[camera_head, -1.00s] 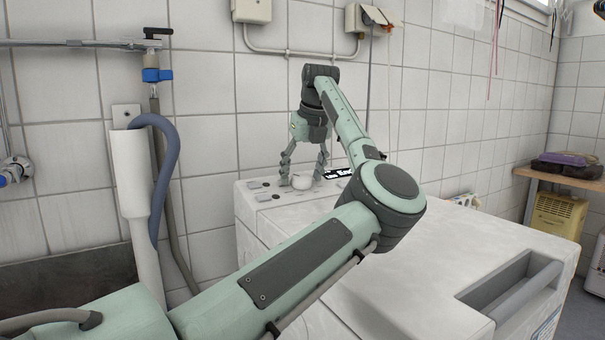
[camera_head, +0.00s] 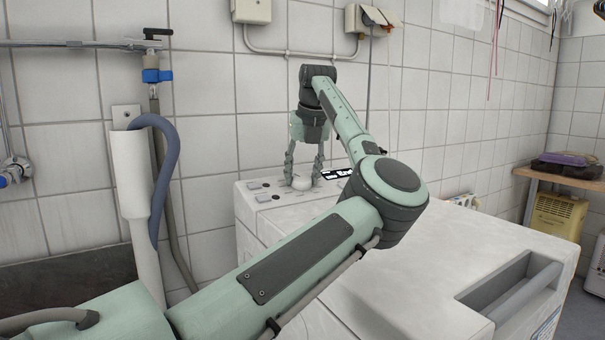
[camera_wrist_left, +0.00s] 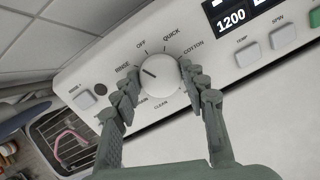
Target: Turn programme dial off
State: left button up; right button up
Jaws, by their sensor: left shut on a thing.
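The white round programme dial (camera_head: 302,184) sits on the control panel at the back of the white machine (camera_head: 440,255). My left gripper (camera_head: 303,179) reaches down over it and is shut on it, one finger on each side. In the left wrist view the dial (camera_wrist_left: 160,74) shows between the fingertips. Its dark pointer mark points up-left, between the RINSE label (camera_wrist_left: 123,71) and the OFF label (camera_wrist_left: 141,46). QUICK and COTTON labels lie on the right, CLEAN below. The fingers cover part of the scale. My right gripper is not in view.
A lit display (camera_wrist_left: 230,18) reads 1200, with TEMP and SPIN buttons below it. Another button (camera_wrist_left: 84,99) sits left of the dial. A tiled wall stands close behind the machine. A grey hose (camera_head: 168,180) hangs on the left.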

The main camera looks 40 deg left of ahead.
pick_arm(q)
jog(key=m, duration=0.5)
jog(key=shift+h, duration=0.3)
dwell(0.4)
jog(key=o, duration=1.2)
jog(key=shift+c, duration=0.2)
jog(key=v, duration=1.2)
jog(key=shift+s, duration=0.1)
